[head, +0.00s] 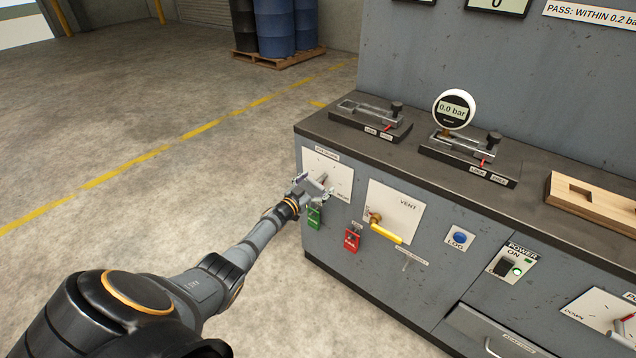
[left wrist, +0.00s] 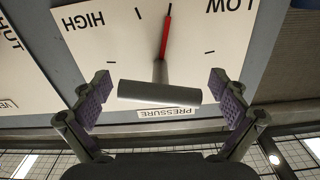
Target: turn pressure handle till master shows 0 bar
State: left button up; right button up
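The pressure handle is a grey bar (left wrist: 160,94) on a white plate marked HIGH and LOW (left wrist: 100,50). Its red pointer (left wrist: 166,35) stands between the two marks. My left gripper (head: 318,187) is at this plate (head: 340,172) on the cabinet's left front. In the left wrist view its two fingers stand apart, one beyond each end of the bar, with gaps between. The round white gauge (head: 454,109) on the bench reads 0.0 bar; I cannot tell whether it is the master. A wall display (head: 497,4), cut off at the top, shows 0. My right gripper is out of view.
Right of the plate is a VENT plate with a yellow lever (head: 386,231). A blue LOG button (head: 460,238) and power switch (head: 506,265) are further right. The floor to the left is open.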

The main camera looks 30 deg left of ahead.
pick_arm(q)
jog(key=s, duration=1.2)
jog(key=shift+a, duration=0.4)
